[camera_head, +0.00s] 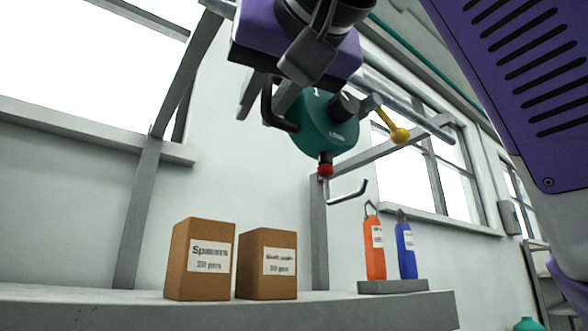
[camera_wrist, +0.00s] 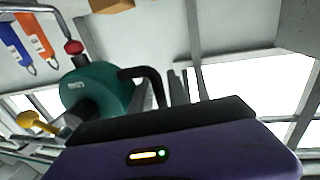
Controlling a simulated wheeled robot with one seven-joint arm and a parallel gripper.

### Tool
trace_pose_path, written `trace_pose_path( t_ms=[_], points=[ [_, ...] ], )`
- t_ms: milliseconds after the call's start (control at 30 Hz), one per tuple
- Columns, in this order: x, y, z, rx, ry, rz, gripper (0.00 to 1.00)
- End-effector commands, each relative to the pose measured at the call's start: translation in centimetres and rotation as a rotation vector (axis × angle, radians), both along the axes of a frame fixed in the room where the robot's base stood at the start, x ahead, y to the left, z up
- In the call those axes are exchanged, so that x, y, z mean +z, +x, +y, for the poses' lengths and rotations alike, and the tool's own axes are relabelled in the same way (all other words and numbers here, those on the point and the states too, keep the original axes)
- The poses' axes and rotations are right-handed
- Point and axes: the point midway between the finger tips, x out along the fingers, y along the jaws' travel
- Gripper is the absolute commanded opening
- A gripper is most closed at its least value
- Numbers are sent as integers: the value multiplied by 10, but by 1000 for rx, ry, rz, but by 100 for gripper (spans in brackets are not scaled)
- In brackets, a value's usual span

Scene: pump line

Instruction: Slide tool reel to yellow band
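The tool reel (camera_head: 327,125) is a round green body with a black loop handle (camera_head: 267,103) on its left. It hangs high, near a grey overhead rail (camera_head: 392,92). A red ball and a bent grey hook (camera_head: 347,193) hang below it. My gripper (camera_head: 268,92) is at the handle, with grey fingers on either side of it. In the wrist view the reel (camera_wrist: 92,88) is left of the fingers, and the handle (camera_wrist: 153,82) is close to them. Contact is unclear. I see no clear yellow band.
Two brown boxes, one labelled Spacers (camera_head: 200,262) and another (camera_head: 268,265), stand on a grey shelf (camera_head: 120,312) below. An orange bottle (camera_head: 374,255) and a blue bottle (camera_head: 405,252) stand on a small grey base. Slanted grey posts and windows are behind.

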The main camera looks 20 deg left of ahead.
Motion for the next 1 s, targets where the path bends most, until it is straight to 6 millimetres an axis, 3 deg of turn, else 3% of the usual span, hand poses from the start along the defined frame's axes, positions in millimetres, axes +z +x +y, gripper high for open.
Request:
trace_pose_path(
  t_ms=[433, 1000],
  points=[
    [-2, -50, -42, 1, 0, -1, 21],
    [-1, -54, -46, 0, -1, 0, 21]
  ],
)
